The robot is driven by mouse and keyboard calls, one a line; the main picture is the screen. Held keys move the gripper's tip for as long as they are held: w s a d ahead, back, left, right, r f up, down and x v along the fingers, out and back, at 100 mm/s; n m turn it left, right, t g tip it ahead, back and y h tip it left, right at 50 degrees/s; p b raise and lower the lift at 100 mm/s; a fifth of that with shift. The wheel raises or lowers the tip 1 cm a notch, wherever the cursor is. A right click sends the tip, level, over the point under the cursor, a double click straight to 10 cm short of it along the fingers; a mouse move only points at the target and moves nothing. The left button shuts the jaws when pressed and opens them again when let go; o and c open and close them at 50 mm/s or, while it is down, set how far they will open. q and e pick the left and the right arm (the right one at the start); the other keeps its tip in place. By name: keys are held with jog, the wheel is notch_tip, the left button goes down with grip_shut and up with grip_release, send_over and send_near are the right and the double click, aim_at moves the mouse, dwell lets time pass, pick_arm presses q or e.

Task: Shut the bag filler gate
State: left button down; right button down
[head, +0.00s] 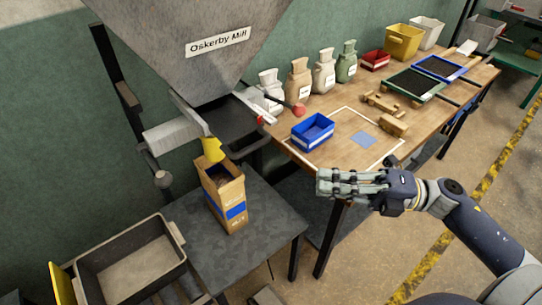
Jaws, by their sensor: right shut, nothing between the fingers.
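The bag filler is a large grey hopper (190,40) labelled "Oskerby Mill" at the upper left. Under its mouth is a dark flat part (232,122), perhaps the gate; I cannot tell how far open it is. A thin dark rod with a red knob (299,109) sticks out to the right of the hopper. A yellow piece (212,149) sits below the mouth, over an open brown paper bag (224,192) with a blue band. My right gripper (324,184) is shut and empty, right of the bag and in front of the wooden table. My left gripper is not in view.
The bag stands upright on a grey stand (265,218). A grey bin (130,262) is at the lower left. The wooden table (330,150) holds a blue bin (312,131), several filled sacks (299,80), wooden blocks (393,125) and framed sieves (415,84).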

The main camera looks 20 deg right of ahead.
jog(key=w+a+r+p, duration=0.2)
jog(key=w+a+p, duration=0.3)
jog(key=w+a, duration=0.2)
jog(key=shift+w+a, duration=0.2)
jog(key=shift+a, duration=1)
